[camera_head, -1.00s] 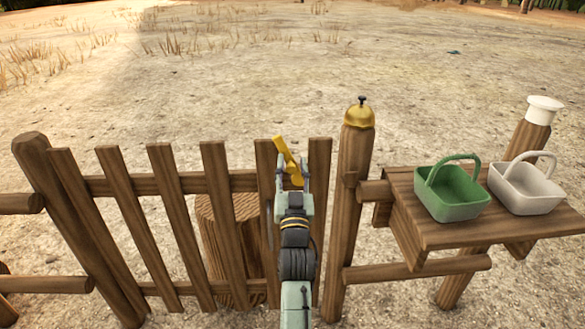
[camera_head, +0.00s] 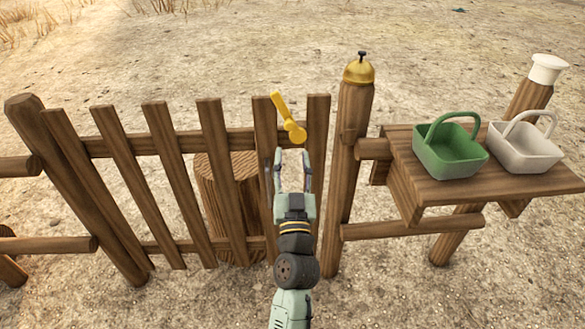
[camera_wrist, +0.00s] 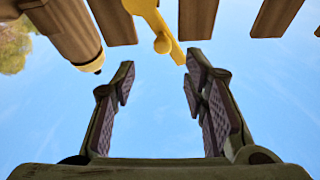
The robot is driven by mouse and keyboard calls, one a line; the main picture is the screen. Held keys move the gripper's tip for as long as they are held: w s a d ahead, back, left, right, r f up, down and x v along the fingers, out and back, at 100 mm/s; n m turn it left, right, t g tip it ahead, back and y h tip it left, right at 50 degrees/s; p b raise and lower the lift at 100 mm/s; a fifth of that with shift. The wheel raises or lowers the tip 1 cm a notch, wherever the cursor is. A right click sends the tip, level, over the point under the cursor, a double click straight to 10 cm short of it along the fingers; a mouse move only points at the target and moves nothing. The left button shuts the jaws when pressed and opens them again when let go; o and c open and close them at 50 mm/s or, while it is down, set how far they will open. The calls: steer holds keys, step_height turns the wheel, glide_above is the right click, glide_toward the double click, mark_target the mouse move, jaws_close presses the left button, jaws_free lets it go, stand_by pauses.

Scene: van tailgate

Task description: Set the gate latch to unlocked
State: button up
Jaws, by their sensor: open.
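The yellow gate latch (camera_head: 287,117) is at the right end of the wooden gate (camera_head: 209,135), near the top of its boards. Its handle points up and slightly left from a round hub. My gripper (camera_head: 292,154) is just below the latch in the head view, open and empty, fingers pointing toward it. In the wrist view, the latch (camera_wrist: 157,25) shows at top centre, beyond and above the open fingertips (camera_wrist: 160,70). The gripper is apart from it there.
A post with a gold bell (camera_head: 359,70) stands right of the gate. Farther right, a wooden shelf (camera_head: 425,187) holds a green basket (camera_head: 449,151) and a white basket (camera_head: 524,151). A stump (camera_head: 228,210) stands behind the gate. The ground beyond is open.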

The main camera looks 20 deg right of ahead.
steer(key=shift+v, duration=0.85)
